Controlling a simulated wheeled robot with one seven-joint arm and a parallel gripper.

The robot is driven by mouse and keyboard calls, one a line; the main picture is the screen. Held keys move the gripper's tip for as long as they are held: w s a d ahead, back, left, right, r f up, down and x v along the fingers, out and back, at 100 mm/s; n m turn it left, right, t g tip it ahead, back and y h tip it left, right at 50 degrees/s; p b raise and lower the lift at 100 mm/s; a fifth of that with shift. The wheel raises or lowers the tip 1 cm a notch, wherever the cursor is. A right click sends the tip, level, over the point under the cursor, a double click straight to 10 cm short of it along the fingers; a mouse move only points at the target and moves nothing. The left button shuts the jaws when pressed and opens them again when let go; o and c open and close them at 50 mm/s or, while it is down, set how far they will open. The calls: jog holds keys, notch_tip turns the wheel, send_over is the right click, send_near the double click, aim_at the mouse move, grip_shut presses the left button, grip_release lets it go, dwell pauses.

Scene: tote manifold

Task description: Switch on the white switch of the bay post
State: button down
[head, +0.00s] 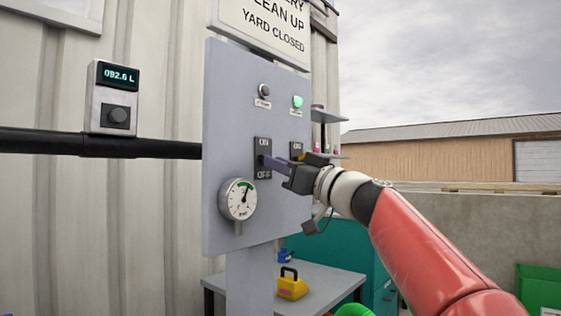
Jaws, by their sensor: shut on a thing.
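The bay post's grey panel (224,110) stands upright in front of me in the head view. It carries two dark switch plates marked ON at the top. The left switch (262,147) also shows OFF at its bottom. My gripper (267,162) reaches in from the right and is shut at the middle of this left plate, on its lever. The fingers hide the lever, so its colour and position cannot be told. The right switch (297,149) shows something yellowish and is partly covered by my gripper. The left lamp (264,90) is dark; the right lamp (298,101) glows green.
A round gauge (239,199) sits low on the panel. A meter (112,97) reading about 092.0 L sits on a black pipe (60,142) at left. A low table (325,283) with a yellow object (292,285) stands below. A sign hangs above the panel.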

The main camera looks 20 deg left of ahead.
notch_tip(320, 180, up, 2)
jog(key=h+p, duration=0.1)
jog(key=p, duration=0.2)
jog(key=g+h+p, duration=0.1)
jog(key=h+p, duration=0.1)
jog(key=p, duration=0.2)
jog(key=shift+d+r, duration=0.15)
jog(key=shift+r, duration=0.1)
jog(key=shift+g+h+p, duration=0.5)
jog(key=shift+h+p, duration=0.3)
jog(key=shift+p, duration=0.35)
jog(key=shift+r+g+h+p, duration=0.1)
jog(key=shift+g+h+p, duration=0.25)
jog(key=shift+h, duration=0.35)
jog(key=c, duration=1.3)
grip_release()
jog(key=b+v, duration=0.1)
jog(key=v, duration=0.6)
jog(key=shift+s+d+r, duration=0.15)
jog(key=shift+d, duration=0.05)
